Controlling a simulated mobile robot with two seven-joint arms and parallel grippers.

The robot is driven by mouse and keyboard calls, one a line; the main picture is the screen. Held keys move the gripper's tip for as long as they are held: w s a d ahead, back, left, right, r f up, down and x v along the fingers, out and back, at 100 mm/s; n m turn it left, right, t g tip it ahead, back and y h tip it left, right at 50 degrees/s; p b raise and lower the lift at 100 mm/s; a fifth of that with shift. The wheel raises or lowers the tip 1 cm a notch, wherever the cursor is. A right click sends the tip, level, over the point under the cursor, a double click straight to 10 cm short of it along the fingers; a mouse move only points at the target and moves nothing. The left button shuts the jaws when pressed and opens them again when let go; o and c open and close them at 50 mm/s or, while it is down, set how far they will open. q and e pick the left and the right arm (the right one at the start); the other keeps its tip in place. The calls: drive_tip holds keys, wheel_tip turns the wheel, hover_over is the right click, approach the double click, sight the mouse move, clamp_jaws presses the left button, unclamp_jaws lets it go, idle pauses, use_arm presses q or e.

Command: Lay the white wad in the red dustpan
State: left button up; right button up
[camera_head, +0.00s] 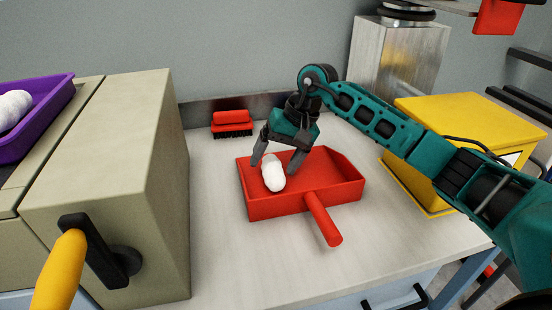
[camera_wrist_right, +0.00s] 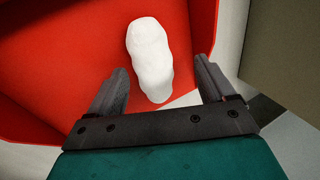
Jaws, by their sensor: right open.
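The white wad (camera_head: 273,175) lies in the left part of the red dustpan (camera_head: 334,196), whose handle points to the front. In the right wrist view the wad (camera_wrist_right: 149,58) rests against the red pan (camera_wrist_right: 62,70), close to the pan's edge. My right gripper (camera_head: 275,167) is open over the dustpan, with its fingers spread on either side of the wad. In the right wrist view the fingertips (camera_wrist_right: 160,72) stand apart with visible gaps to the wad. My left gripper does not show.
A red brush (camera_head: 232,122) stands at the back of the pale worktop (camera_head: 215,220). A beige machine (camera_head: 110,190) with a yellow-handled crank stands at the left, with a purple tray (camera_head: 45,115) holding white stuff. A yellow box (camera_head: 455,125) stands at the right. The worktop before the dustpan is clear.

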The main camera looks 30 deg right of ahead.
drive_tip(key=v, duration=1.2)
drive_tip(key=shift+d+r, duration=0.15)
drive_tip(key=shift+r, duration=0.2)
drive_tip(key=shift+s, duration=0.15)
